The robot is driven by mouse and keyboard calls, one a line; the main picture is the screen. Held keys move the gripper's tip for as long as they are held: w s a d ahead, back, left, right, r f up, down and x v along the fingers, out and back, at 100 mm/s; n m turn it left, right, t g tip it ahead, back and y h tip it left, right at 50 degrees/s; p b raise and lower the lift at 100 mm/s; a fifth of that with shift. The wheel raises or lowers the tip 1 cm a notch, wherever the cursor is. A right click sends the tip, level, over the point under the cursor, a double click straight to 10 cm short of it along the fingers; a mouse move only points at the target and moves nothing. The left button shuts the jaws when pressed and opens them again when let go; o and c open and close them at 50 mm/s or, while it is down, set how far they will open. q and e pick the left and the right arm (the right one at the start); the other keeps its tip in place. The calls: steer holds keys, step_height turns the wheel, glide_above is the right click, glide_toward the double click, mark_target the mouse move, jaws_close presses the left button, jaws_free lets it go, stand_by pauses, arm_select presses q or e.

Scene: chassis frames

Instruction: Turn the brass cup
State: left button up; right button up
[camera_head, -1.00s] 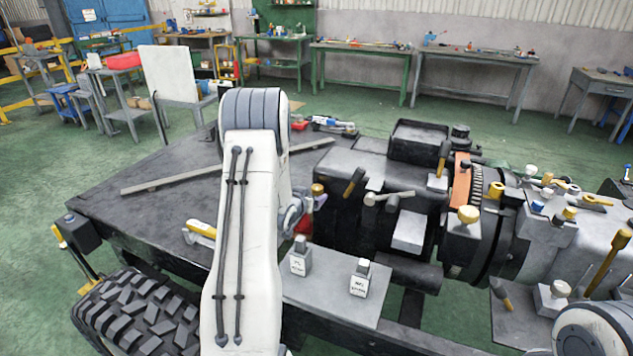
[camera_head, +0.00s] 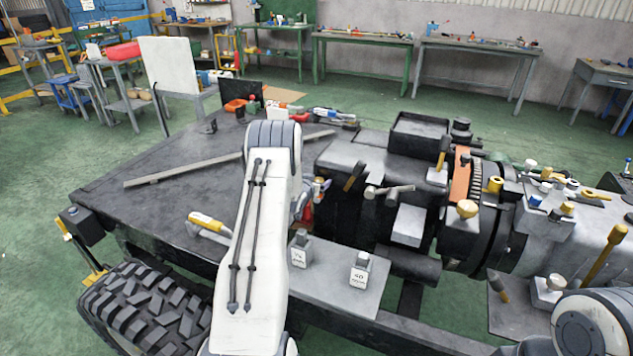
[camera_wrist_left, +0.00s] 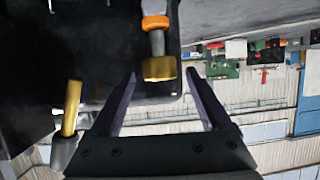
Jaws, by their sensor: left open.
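A brass cup (camera_wrist_left: 159,69) shows in the left wrist view, at the end of a grey shaft with an orange band. My left gripper (camera_wrist_left: 161,74) is open, with one finger on each side of the cup in the picture. A gap shows between the cup and each finger, and I cannot tell the depth between them. In the head view my left gripper (camera_head: 306,202) is mostly hidden behind my white forearm, beside the dark machine block. The cup is not clear there. My right gripper is out of view; only part of my right arm shows at the lower right.
A dark chassis deck (camera_head: 150,205) carries a long bar (camera_head: 215,163) and a yellow-handled tool (camera_head: 208,223). Two labelled blocks (camera_head: 300,250) (camera_head: 360,270) stand on a grey plate. The machine block (camera_head: 350,210) with levers and brass knobs fills the right. A tyre (camera_head: 145,315) is at lower left.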

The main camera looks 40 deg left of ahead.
arm_select(q)
jaws_close()
steer(key=shift+m+h, duration=0.7)
steer(key=shift+h, duration=0.1)
jaws_free()
steer(key=b+v, duration=0.1)
steer(key=v, duration=0.9)
steer(key=shift+s, duration=0.25)
